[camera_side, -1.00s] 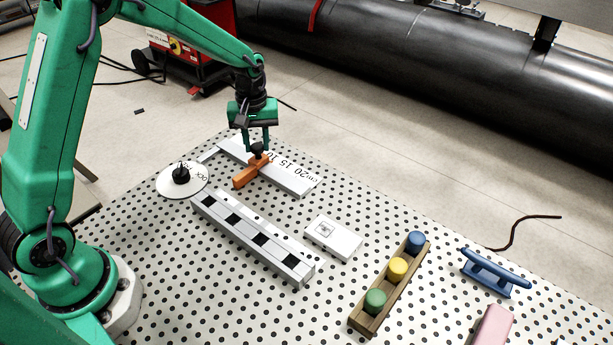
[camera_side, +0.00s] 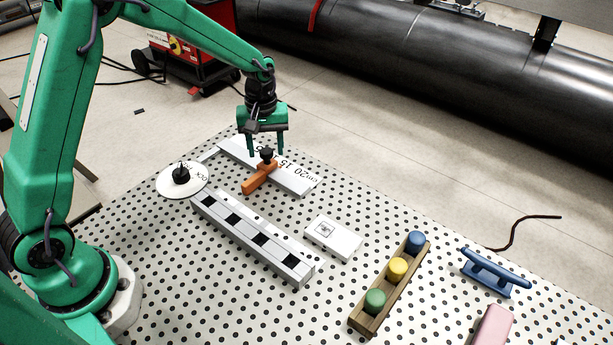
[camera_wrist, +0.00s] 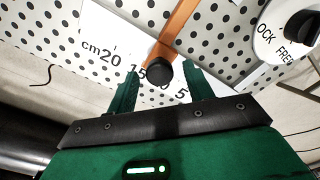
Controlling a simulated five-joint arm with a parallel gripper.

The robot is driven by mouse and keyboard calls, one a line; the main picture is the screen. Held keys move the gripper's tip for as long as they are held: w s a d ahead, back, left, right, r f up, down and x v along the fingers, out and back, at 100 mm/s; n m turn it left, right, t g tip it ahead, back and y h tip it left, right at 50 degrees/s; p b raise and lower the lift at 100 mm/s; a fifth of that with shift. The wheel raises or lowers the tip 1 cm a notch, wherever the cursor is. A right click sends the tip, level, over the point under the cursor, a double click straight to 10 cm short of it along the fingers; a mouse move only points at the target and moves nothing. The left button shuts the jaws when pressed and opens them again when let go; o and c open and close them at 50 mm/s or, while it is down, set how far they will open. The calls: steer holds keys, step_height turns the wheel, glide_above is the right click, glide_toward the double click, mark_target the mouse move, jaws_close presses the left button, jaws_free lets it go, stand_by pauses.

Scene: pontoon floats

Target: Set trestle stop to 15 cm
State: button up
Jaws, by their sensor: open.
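The trestle stop, an orange bar with a black knob, sits across the white centimetre rule (camera_side: 300,183) in the side view (camera_side: 262,177). The wrist view shows its bar (camera_wrist: 183,22) and its knob (camera_wrist: 159,70). The knob partly covers the scale on the low side of the 15 mark, near the 10; the exact reading is unclear. My gripper (camera_side: 266,152) is open just above the knob, with one finger on each side. In the wrist view the knob appears between the fingers of my gripper (camera_wrist: 160,80), apart from both.
A white lock/free dial (camera_side: 170,186) with a black knob stands left of the rule. A grey rail with black squares (camera_side: 270,250), a white block (camera_side: 333,238), a wooden rack with coloured pegs (camera_side: 362,318), a blue cleat-like part (camera_side: 495,270) and a pink block (camera_side: 492,328) lie nearer.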

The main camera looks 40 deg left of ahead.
steer(key=shift+r, duration=3.9)
steer(key=s+r+m+t, duration=0.3)
steer(key=s+r+m, duration=0.1)
steer(key=s+r, duration=0.65)
steer(key=s+m+t, duration=0.2)
steer(key=s+m, duration=0.3)
steer(key=s, duration=0.9)
steer(key=shift+a+r+t, duration=0.15)
steer(key=shift+r+t, duration=0.15)
steer(key=shift+o, duration=0.2)
